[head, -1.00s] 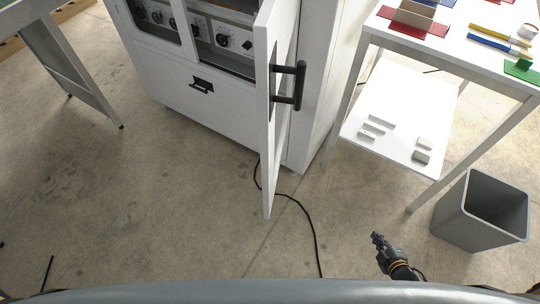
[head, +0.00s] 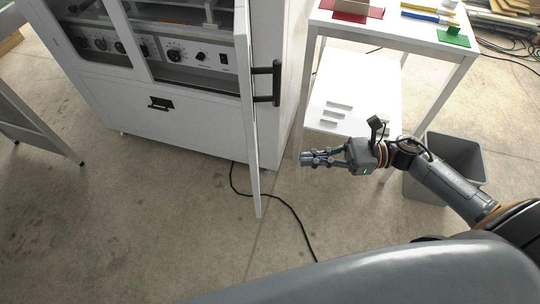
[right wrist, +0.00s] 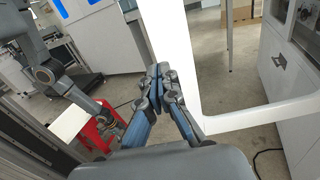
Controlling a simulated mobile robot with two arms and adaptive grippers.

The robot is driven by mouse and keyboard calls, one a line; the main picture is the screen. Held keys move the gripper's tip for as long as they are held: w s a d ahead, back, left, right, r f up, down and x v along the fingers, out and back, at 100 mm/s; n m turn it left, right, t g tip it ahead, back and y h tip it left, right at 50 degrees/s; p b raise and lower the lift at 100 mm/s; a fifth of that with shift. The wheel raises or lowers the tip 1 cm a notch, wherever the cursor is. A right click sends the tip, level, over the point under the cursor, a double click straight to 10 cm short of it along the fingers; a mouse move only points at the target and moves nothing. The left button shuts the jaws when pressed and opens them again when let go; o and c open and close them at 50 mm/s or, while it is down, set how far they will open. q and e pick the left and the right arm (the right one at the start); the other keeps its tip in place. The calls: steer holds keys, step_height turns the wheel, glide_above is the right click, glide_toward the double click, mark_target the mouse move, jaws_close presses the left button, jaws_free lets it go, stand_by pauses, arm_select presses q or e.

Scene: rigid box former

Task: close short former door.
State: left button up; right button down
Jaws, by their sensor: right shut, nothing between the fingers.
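The short former door (head: 251,120) is a white framed door on the white box former (head: 180,128). It stands open, swung out toward me and seen nearly edge-on, with a black bar handle (head: 277,84) on its right face. My right gripper (head: 304,159) is shut and empty, to the right of the door's lower part and below the handle. In the right wrist view its closed fingertips (right wrist: 159,76) overlap the edge of the white door frame (right wrist: 182,62); I cannot tell whether they touch. My left gripper (right wrist: 114,128) appears small there, its fingers unclear.
A white table (head: 388,25) with coloured parts and a lower shelf (head: 340,88) stands right of the former. A grey bin (head: 466,158) stands behind my right arm. A black cable (head: 286,203) lies on the floor below the door.

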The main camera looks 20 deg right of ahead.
steer(key=p+x, duration=0.3)
steer(key=x, duration=0.6)
steer(key=shift+a, duration=0.15)
